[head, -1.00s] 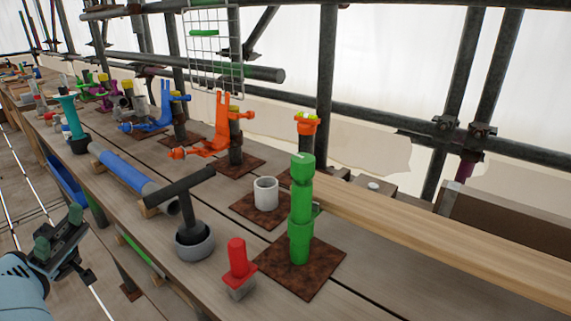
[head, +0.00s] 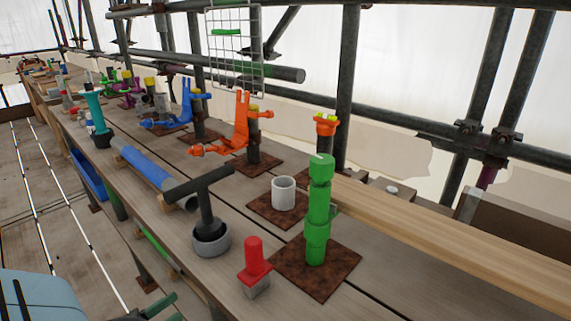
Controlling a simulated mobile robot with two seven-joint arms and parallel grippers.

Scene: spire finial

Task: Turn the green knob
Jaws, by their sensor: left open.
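The green knob (head: 320,168) is the rounded top of an upright green post (head: 318,225). A small pale mark shows on its top. The post stands on a rusty brown square plate (head: 335,272) on the bench. My left gripper (head: 163,308) is open and low at the bottom edge, left of the post and beyond the bench's front edge. Only its green fingertips show; the rest is cut off. Nothing shows between them. It is well apart from the knob. My right gripper is not in view.
A red knob on a grey block (head: 255,265) and a dark T-handle in a grey cup (head: 210,225) stand left of the post. A white cup (head: 283,192) stands behind. A long timber (head: 440,235) runs to the right. Orange fittings (head: 240,125) stand further back.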

